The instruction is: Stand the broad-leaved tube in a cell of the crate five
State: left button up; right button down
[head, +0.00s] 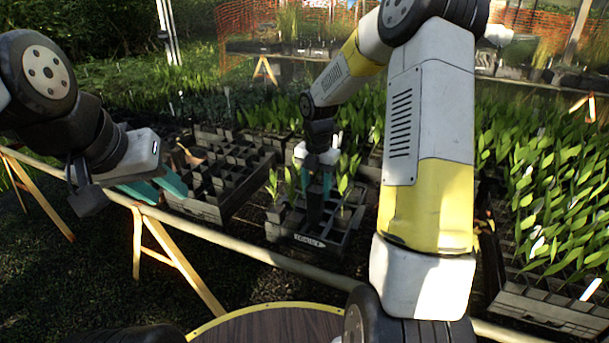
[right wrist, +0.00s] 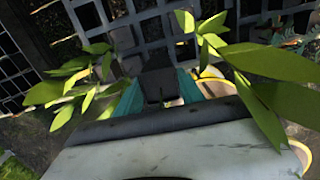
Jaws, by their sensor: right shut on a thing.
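My right gripper (head: 318,182) is shut on a dark square tube (head: 315,208), held upright over or in a small black crate (head: 310,240) with a pale label on its front. I cannot read the label, or tell whether the tube's foot is inside a cell. In the right wrist view the teal fingers (right wrist: 158,92) grip the dark tube (right wrist: 160,84). Broad green leaves show on both sides; I cannot tell which belong to this tube. Leafy plants (head: 344,187) stand in the crate around it. My left gripper (head: 161,190) is open and empty, left of the crates.
A larger black crate (head: 208,208) with many bare cells stands to the left. A crate full of leafy plants (head: 545,312) stands at the right. A pale rail (head: 250,249) runs along the bench's front. Orange netting (head: 250,22) is behind.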

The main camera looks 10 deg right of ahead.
aim_at(316, 202)
jog(key=shift+w+f, duration=0.1)
jog(key=shift+f, duration=0.05)
jog(key=shift+f, duration=1.05)
jog(key=shift+f, duration=0.3)
jog(key=shift+f, duration=4.6)
jog(key=shift+f, duration=0.2)
jog(key=c, duration=0.7)
grip_release()
jog(key=shift+o, duration=0.2)
notch_tip(316, 202, up, 8)
jog(key=shift+d+f, duration=0.1)
jog(key=shift+f, duration=0.1)
